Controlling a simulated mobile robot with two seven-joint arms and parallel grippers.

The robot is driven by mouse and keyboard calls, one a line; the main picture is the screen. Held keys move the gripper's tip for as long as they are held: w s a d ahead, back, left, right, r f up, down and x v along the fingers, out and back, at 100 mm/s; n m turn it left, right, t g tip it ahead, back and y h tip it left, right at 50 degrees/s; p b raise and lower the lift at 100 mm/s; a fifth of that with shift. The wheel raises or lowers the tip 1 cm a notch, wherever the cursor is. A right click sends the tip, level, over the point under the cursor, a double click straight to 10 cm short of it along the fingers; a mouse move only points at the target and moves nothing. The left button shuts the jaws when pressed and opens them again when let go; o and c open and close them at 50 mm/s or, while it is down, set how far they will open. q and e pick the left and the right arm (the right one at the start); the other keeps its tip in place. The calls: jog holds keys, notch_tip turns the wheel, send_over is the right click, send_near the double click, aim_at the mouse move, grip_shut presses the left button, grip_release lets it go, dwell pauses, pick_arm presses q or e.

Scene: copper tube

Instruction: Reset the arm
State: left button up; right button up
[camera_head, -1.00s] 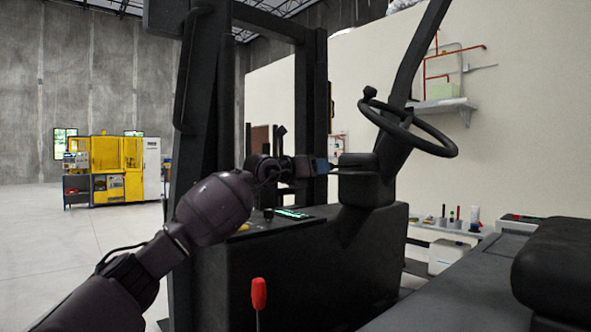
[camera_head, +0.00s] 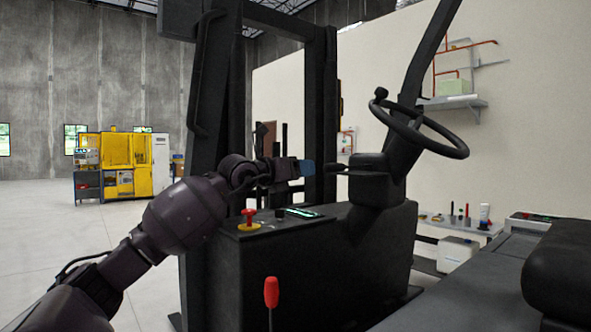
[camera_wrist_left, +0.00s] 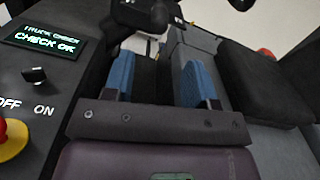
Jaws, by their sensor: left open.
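My left arm comes in from the lower left in the head view, and its gripper (camera_head: 307,168) is held above the forklift's dark console (camera_head: 345,245), left of the steering column. In the left wrist view the two blue fingers of the gripper (camera_wrist_left: 157,80) stand wide apart with nothing between them. Beyond the fingers are the dark floor and seat of the forklift. My right arm and gripper are not in view.
A red emergency button (camera_head: 249,217) and a lit display (camera_head: 298,212) sit on the console. The steering wheel (camera_head: 420,130) is to the right. A red-knobbed lever (camera_head: 271,292) stands in front. The display (camera_wrist_left: 45,38) reads "CHECK OK". A black seat (camera_head: 560,270) is at right.

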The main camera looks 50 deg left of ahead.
pick_arm(q)
jog(key=shift+s, duration=0.3)
dwell(0.5)
